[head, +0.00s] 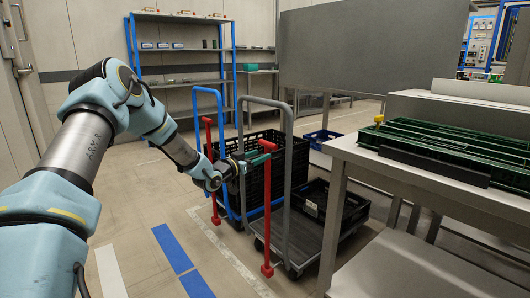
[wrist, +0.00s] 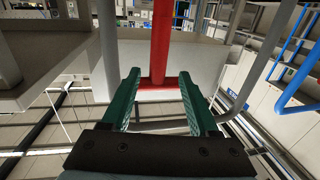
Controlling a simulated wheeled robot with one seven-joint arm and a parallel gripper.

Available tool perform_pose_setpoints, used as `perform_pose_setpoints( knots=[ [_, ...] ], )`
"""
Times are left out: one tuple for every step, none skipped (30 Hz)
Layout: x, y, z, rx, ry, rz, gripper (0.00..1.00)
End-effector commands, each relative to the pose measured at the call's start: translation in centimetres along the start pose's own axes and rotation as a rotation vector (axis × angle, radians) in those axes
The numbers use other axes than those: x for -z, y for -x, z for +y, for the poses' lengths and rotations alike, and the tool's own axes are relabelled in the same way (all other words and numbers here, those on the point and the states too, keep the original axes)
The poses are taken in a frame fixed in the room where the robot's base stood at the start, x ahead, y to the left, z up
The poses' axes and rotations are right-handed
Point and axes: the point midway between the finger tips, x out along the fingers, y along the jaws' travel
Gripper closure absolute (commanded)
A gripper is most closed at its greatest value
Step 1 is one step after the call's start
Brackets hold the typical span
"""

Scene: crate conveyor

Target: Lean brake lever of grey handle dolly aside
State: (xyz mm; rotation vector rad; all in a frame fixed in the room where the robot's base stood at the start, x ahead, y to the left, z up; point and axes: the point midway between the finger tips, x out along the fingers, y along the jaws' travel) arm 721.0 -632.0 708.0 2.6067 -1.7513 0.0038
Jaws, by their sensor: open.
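The grey handle dolly (head: 314,236) stands right of centre in the head view, with its tall grey handle (head: 288,165). Its red brake lever (head: 267,215) stands upright at the dolly's near left corner, with a short red crossbar on top. My gripper (head: 259,159) is at the top of this lever, just below the crossbar. In the wrist view the red lever (wrist: 161,40) and its crossbar (wrist: 158,83) lie between the two green fingers of my open gripper (wrist: 160,74). I cannot tell whether either finger touches the lever.
A dolly with a blue handle (head: 223,130) and its own red lever (head: 215,185) stands just left. Black crates (head: 325,205) sit on the dollies. A steel table (head: 385,165) with green trays stands close on the right. The floor at front left is clear.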

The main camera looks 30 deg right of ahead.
Motion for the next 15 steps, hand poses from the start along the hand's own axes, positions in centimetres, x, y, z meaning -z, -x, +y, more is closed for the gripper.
perform_pose_setpoints(
  knots=[
    [0.0, -1.1, 0.1, -0.002, 0.000, 0.002, 0.39],
    [-0.1, -1.7, 0.1, -0.002, 0.000, 0.002, 0.39],
    [-0.1, -2.5, 0.1, -0.001, 0.001, 0.002, 0.39],
    [-0.1, -3.0, 0.1, -0.001, 0.001, 0.001, 0.39],
    [-0.1, -3.6, 0.1, -0.001, -0.001, 0.001, 0.39],
    [-0.1, -4.3, 0.1, 0.000, 0.000, 0.001, 0.39],
    [-0.1, -4.8, 0.0, 0.000, 0.000, 0.000, 0.39],
    [-0.1, -5.2, 0.0, 0.000, 0.000, 0.001, 0.39],
    [-0.1, -5.8, 0.1, 0.000, 0.000, 0.000, 0.39],
    [-0.1, -6.2, 0.1, 0.000, 0.000, -0.001, 0.39],
    [-0.1, -6.6, 0.0, 0.000, 0.000, -0.001, 0.39],
    [-0.1, -7.0, 0.0, 0.000, 0.000, 0.000, 0.39],
    [-0.1, -7.2, 0.0, 0.000, 0.000, -0.001, 0.39],
    [-0.1, -7.4, 0.0, 0.000, -0.001, -0.001, 0.39],
    [0.0, -7.6, 0.0, 0.000, -0.001, -0.001, 0.39]
  ],
)
